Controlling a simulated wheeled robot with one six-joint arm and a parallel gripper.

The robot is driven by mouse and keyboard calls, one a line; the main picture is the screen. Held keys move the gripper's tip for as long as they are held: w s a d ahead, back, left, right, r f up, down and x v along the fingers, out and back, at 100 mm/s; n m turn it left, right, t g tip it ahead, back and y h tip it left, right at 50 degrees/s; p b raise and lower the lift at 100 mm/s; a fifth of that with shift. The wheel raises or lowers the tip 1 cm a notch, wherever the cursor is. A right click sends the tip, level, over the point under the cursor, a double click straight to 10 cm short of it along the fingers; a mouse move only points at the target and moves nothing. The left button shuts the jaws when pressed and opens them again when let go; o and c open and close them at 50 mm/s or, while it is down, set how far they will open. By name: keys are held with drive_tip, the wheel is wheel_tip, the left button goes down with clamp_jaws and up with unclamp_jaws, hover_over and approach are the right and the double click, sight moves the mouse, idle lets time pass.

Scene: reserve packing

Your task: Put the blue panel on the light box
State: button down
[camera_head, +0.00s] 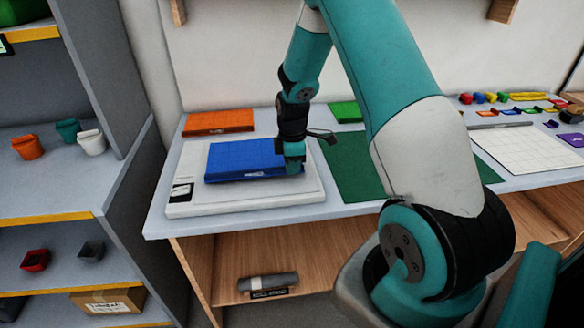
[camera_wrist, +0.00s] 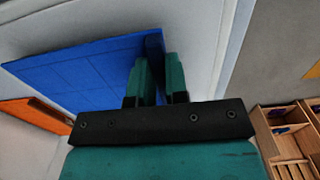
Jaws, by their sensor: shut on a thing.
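The blue panel (camera_head: 240,160) is a flat rectangle with a grid of lines. In the head view it lies over the white light box (camera_head: 190,209) on the left of the worktop. I cannot tell whether it touches the box. My gripper (camera_head: 293,170) is at the panel's right edge. In the wrist view the two teal fingers of my gripper (camera_wrist: 160,82) are shut on the edge of the blue panel (camera_wrist: 80,70). The far part of the light box is partly hidden under the panel.
An orange panel (camera_head: 218,122) lies behind the light box. A green panel (camera_head: 346,112) and a dark green mat (camera_head: 345,170) lie to the right. A white gridded board (camera_head: 528,148) and small coloured items lie further right. A shelf unit (camera_head: 60,180) stands at left.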

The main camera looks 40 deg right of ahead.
drive_tip(key=shift+f, duration=0.9)
drive_tip(key=c, duration=1.1)
unclamp_jaws()
drive_tip(key=shift+f, duration=0.1)
wheel_tip(320, 180, up, 12)
drive_tip(key=f+b, duration=0.1)
drive_tip(key=b, duration=0.1)
drive_tip(key=s+a+r, duration=0.2)
drive_tip(key=a+r, duration=0.3)
drive_tip(key=a, duration=0.3)
drive_tip(key=s+a+r+m+y, duration=0.1)
drive_tip(key=s+a+r, duration=0.1)
drive_tip(key=s+a, duration=0.5)
drive_tip(key=s+a+r+m+y, duration=0.1)
drive_tip(key=s+a+r, duration=0.1)
drive_tip(key=s+a, duration=0.5)
drive_tip(key=s+a+r+m+y, duration=0.2)
drive_tip(key=s+a+r, duration=0.1)
drive_tip(key=s+a, duration=0.4)
drive_tip(key=shift+s+a+r, duration=0.1)
drive_tip(key=shift+s+a, duration=0.05)
drive_tip(key=shift+a, duration=0.4)
